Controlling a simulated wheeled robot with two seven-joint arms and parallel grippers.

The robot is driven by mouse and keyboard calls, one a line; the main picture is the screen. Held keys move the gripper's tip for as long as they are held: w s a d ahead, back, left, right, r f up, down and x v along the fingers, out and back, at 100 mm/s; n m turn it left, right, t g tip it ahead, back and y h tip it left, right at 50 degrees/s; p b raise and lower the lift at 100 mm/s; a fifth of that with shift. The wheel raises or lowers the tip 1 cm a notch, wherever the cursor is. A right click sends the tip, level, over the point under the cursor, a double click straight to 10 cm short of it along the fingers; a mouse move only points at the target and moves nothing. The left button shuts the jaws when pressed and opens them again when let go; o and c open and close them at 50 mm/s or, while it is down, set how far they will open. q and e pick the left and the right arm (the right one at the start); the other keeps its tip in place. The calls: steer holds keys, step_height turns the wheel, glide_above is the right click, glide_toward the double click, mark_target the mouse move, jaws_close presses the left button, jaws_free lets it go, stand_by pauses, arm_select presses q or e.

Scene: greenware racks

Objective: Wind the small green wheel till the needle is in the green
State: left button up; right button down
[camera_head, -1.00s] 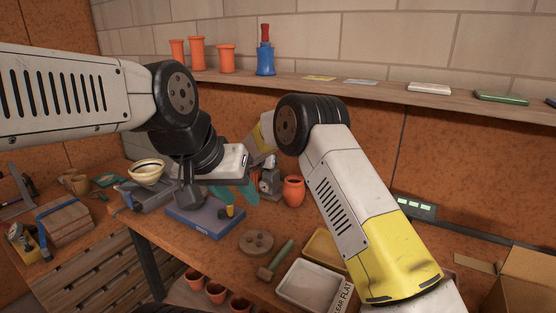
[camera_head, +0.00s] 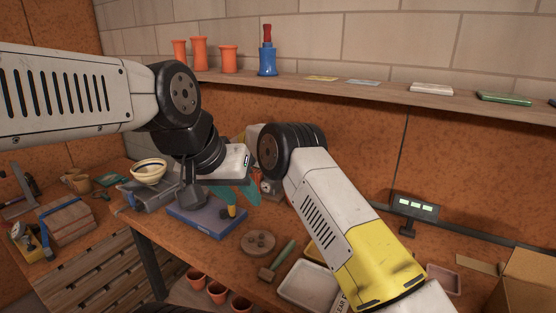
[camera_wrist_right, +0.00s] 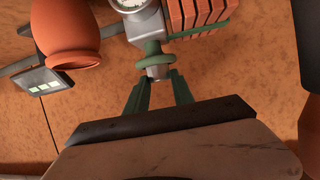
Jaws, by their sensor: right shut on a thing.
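The small green wheel (camera_wrist_right: 153,50) shows in the right wrist view, on a grey fitting below a white dial (camera_wrist_right: 130,4) that is cut by the top edge. My right gripper (camera_wrist_right: 157,76) has its green fingers shut on the wheel at its grey hub. The needle's position against the green cannot be made out. In the head view the grey gauge (camera_head: 267,187) shows partly beside my right arm, which hides the wheel and right gripper. My left gripper (camera_head: 236,194) hangs over the bench with its teal fingers apart and empty.
An orange vase (camera_wrist_right: 66,35) and a row of orange slabs (camera_wrist_right: 198,14) flank the gauge closely. A blue board (camera_head: 205,220), a round holed disc (camera_head: 258,243), a mallet (camera_head: 278,260) and a white tray (camera_head: 307,285) lie nearer. A shelf (camera_head: 370,88) runs behind.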

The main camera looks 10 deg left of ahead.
steer(key=c, duration=1.1)
jaws_free()
steer(key=shift+d+f, duration=0.1)
steer(key=v, duration=0.7)
steer(key=shift+s+a, duration=0.2)
steer(key=shift+s, duration=0.1)
